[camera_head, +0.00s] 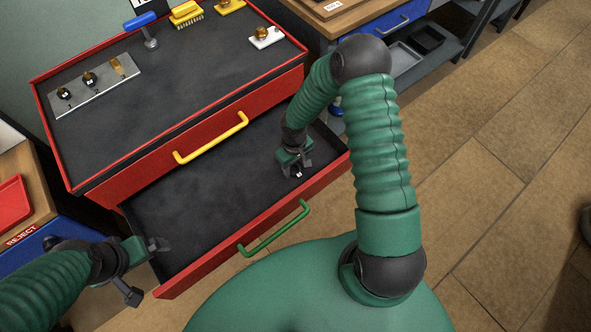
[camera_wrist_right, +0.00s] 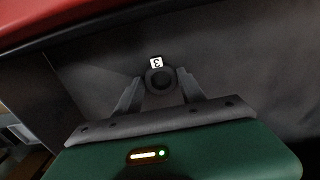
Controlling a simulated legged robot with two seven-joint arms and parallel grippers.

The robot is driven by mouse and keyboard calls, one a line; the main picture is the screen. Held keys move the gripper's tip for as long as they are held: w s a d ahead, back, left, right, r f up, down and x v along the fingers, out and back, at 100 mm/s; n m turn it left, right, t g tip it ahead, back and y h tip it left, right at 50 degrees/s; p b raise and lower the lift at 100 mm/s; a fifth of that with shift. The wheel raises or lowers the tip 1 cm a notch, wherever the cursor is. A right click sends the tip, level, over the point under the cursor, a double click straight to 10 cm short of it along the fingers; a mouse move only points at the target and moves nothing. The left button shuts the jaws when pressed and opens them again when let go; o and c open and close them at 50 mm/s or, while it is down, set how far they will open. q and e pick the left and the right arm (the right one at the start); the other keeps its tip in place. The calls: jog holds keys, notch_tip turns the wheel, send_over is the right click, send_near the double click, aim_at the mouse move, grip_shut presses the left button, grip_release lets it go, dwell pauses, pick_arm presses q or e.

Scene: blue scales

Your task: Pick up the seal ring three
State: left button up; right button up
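The seal ring three is a small black ring (camera_wrist_right: 160,82) with a white tag marked 3 (camera_wrist_right: 156,62), lying on the dark floor of the open drawer in the right wrist view. My right gripper (camera_wrist_right: 160,84) reaches down into the drawer, its two fingers apart on either side of the ring, with a slight gap seeming to show. In the head view the right gripper (camera_head: 294,170) is at the drawer's right end, where its fingers partly hide the ring. My left gripper (camera_head: 145,268) is open and empty near the drawer's front left corner.
The open red drawer (camera_head: 330,172) has a green handle (camera_head: 274,228); the rest of its floor is clear. A red tray (camera_head: 12,200) stands at left.

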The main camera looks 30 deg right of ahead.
jog(key=shift+a, duration=0.2)
jog(key=c, duration=0.7)
jog(key=shift+r, duration=0.2)
jog(key=shift+c, duration=0.5)
